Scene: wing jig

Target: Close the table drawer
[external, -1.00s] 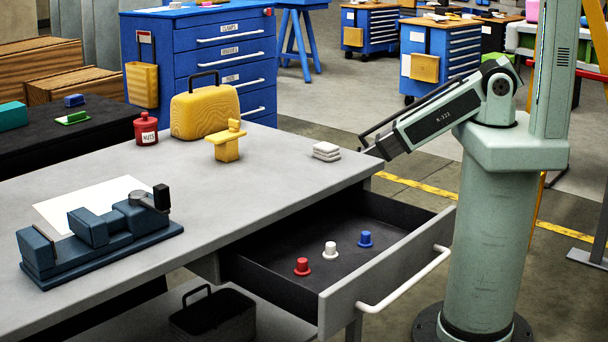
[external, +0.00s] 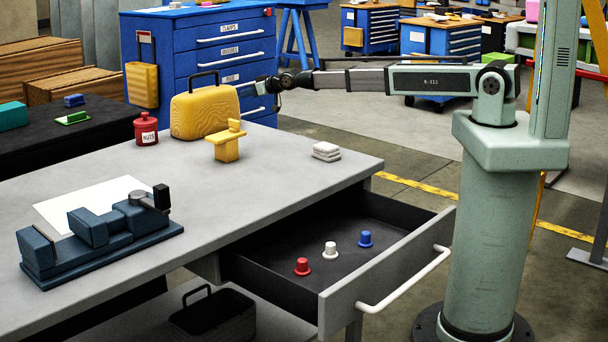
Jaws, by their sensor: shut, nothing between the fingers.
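The table drawer (external: 385,283) stands open below the right side of the grey workbench (external: 110,190). It has a white bar handle (external: 400,283) on its front panel. Inside lie a red peg (external: 302,267), a white peg (external: 330,250) and a blue peg (external: 365,239), set apart from each other. My arm stretches left across the back of the bench. My gripper (external: 262,86) is small at its far end, shut and empty, in the picture just right of the yellow case's top. It is well away from the drawer.
On the bench stand a yellow case (external: 205,112), a yellow block-shaped piece (external: 227,145), a red jar (external: 146,128), white stacked pads (external: 326,151) and a blue vise (external: 95,235). A dark open toolbox (external: 212,318) sits beneath. Floor right of the drawer is partly taken by my base.

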